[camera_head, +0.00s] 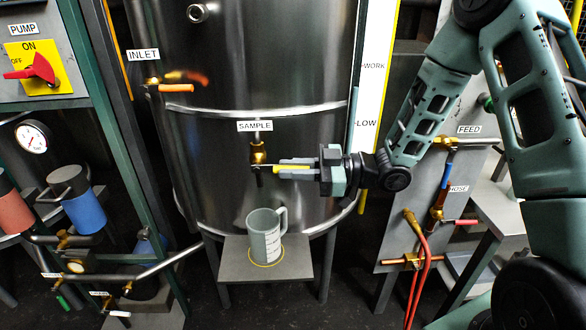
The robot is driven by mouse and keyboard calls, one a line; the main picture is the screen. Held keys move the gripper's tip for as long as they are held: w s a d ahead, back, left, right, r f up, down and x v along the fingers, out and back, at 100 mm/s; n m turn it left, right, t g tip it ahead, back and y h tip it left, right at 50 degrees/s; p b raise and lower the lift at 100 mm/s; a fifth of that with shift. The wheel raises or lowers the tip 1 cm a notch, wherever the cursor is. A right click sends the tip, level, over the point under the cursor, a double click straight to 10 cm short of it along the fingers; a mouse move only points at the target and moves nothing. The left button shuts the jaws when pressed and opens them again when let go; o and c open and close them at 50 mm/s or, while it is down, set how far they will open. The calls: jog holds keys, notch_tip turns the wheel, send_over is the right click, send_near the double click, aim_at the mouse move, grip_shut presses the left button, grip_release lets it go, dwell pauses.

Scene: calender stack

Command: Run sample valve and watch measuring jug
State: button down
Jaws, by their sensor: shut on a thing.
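The brass sample valve (257,155) sits on the steel tank's front, under the SAMPLE label (255,126). Its short dark spout points down. The grey measuring jug (264,237) stands upright on a small grey stand (225,262) below the spout, inside a yellow ring. Its handle is at the right and dark scale marks show on its side. I see no stream between spout and jug. The liquid level in the jug cannot be told.
An orange-handled INLET valve (174,88) is higher on the left. A pump panel with a red switch (38,68) and pipework stand at the left. FEED and HOSE valves with red hoses (421,260) are at the right. A WORK/LOW level strip (371,90) runs beside the tank.

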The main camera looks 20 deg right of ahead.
jog(key=shift+a+r+g+h+p, duration=0.15)
jog(key=shift+r+g+h+p, duration=0.45)
jog(key=shift+r+h+p, duration=1.7)
jog(key=p, duration=0.5)
jog(key=shift+w+a+f+g, duration=0.1)
jog(key=shift+a+f+g, duration=0.1)
jog(key=shift+f+g, duration=0.15)
jog(key=shift+w+a+r+g+h+p, duration=0.2)
jog(key=shift+h+p, duration=0.4)
jog(key=shift+p, duration=0.55)
jog(key=shift+s, duration=0.1)
jog(key=shift+f, duration=0.1)
jog(key=c, duration=1.4)
grip_release()
jog(key=v, duration=1.7)
jog(key=shift+d+r, duration=0.1)
jog(key=shift+r, duration=0.15)
